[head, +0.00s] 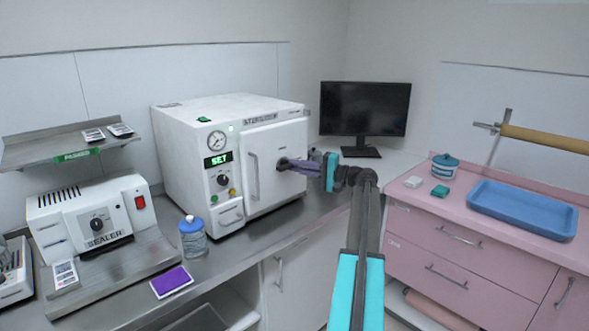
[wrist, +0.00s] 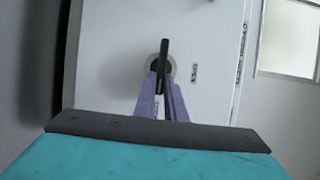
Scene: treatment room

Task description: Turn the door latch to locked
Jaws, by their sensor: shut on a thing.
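The white steriliser (head: 190,150) stands on the counter with its door (head: 262,190) closed against the body. The dark door latch (head: 284,163) sits on the door's right part. In the wrist view the latch (wrist: 164,58) is a black lever on a round grey base (wrist: 150,68), lying lengthwise up and down in that picture. An OPEN label (wrist: 194,73) is to the right of the base, apart from the lever. My gripper (head: 291,165), with purple fingers, is shut on the latch; the fingers (wrist: 162,90) hide its lower part and some lettering between them.
A fixed door handle (head: 254,175) is left of the latch. A blue-capped bottle (head: 192,238) stands before the steriliser, beside the sealer (head: 95,215). A monitor (head: 364,110) is behind my arm. A pink cabinet (head: 470,235) with a blue tray (head: 522,208) is at right.

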